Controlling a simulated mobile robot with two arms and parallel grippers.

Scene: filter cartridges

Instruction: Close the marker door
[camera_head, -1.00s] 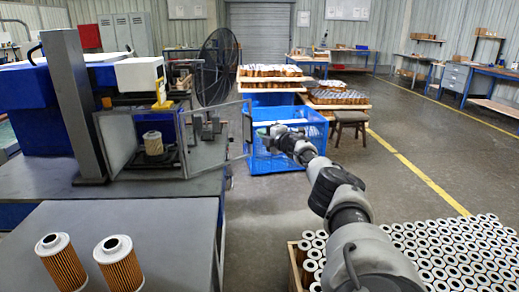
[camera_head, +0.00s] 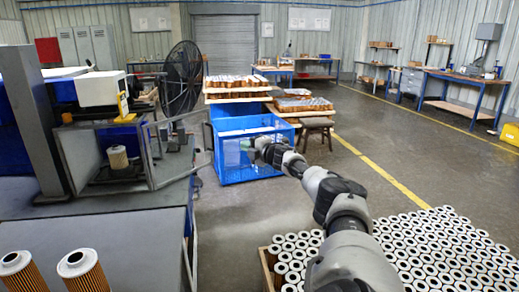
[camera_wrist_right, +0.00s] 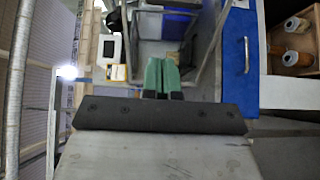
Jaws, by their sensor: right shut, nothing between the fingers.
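The marker (camera_head: 105,92) stands on the grey bench at the left, with a metal-framed enclosure. Its door (camera_head: 178,176), a thin frame with a clear pane, stands open, swung out to the right. A pale filter cartridge (camera_head: 118,158) stands upright inside the enclosure. My right gripper (camera_head: 247,146) is to the right of the door's free edge, apart from it as far as I can see, in front of the blue crate. In the right wrist view its green fingertips (camera_wrist_right: 161,74) are together and empty. A slanting grey frame shows just beyond them. My left gripper is out of view.
A blue crate (camera_head: 228,176) stands on the floor behind my right gripper. A box of several packed cartridges (camera_head: 430,245) is at the lower right. Two cartridges (camera_head: 83,272) stand on the front bench. Open floor lies to the right.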

